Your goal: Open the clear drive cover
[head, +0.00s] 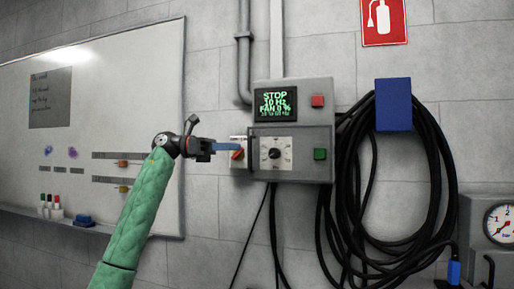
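The grey drive box (318,135) is on the wall at centre. Its screen (275,103) reads STOP, 10 Hz, FAN 0 %. Below the screen, the clear drive cover (291,132) appears to lie flat over the white dial plate with a black knob (274,154). Its outline is faint. My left gripper (239,147) points right, with its blue fingertips at the box's left edge, just under a small pale bar (238,138). I see the fingers from the side, so their gap and any contact are unclear. My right gripper is out of view.
A red button (318,101) and a green button (320,154) are on the box's right side. A red switch (237,155) is partly behind my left fingertips. Black cables (345,200) hang from a blue holder (393,104) at right. A whiteboard (110,100) is at left.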

